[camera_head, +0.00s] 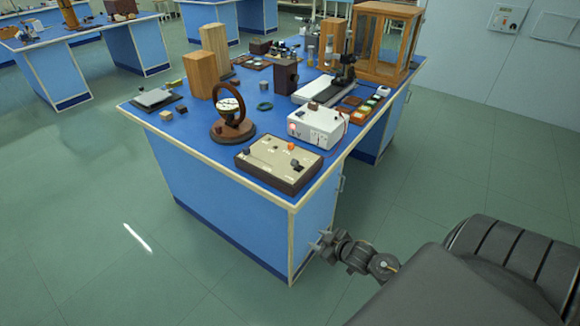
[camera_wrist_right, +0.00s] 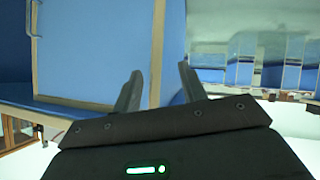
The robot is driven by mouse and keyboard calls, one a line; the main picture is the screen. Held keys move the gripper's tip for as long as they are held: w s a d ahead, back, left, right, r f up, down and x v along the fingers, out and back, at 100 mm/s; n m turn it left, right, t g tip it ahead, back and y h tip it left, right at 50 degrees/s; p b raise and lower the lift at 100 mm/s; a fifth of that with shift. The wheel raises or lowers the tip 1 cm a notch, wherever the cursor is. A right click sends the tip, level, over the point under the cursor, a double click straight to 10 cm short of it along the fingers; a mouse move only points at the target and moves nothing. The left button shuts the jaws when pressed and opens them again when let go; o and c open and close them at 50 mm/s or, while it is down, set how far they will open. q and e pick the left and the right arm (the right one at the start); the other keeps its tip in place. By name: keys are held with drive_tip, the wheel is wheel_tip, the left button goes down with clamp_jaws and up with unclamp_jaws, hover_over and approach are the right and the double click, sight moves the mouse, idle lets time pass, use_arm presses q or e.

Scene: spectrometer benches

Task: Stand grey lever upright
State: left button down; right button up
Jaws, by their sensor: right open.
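A control box (camera_head: 279,161) with a beige top panel and dark sides lies at the front corner of the blue bench. Its panel carries an orange-brown knob (camera_head: 291,146) and a small grey part (camera_head: 295,164) that may be the grey lever; its tilt is too small to tell. My right gripper (camera_head: 322,246) is low beside the bench's right end, below the top and well apart from the box. In the right wrist view its two fingers (camera_wrist_right: 159,82) are spread with nothing between them. The control box is not seen there. My left gripper is not in view.
The blue bench (camera_head: 190,152) has a pale raised edge. A white instrument box (camera_head: 318,126) stands just behind the control box, and a round dial on a wooden stand (camera_head: 230,112) is to its left. A cabinet panel with a handle (camera_wrist_right: 85,45) is close to my right gripper.

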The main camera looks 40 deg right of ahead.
drive_tip(key=w+a+r+n+t+y+b, duration=0.1)
drive_tip(key=w+r+n+t+y, duration=0.2)
drive_tip(key=r, duration=1.3)
drive_tip(key=n+t+y, duration=0.2)
drive_tip(key=t, duration=0.1)
approach(298, 164)
drive_tip(key=w, duration=0.2)
drive_tip(key=x, duration=0.3)
drive_tip(key=p+x, duration=0.1)
drive_tip(key=x, duration=0.5)
drive_tip(key=shift+a+r, duration=0.2)
drive_tip(key=shift+a, duration=0.25)
drive_tip(key=shift+p+x, duration=0.3)
drive_tip(key=shift+x, duration=0.55)
drive_tip(key=shift+f, duration=0.1)
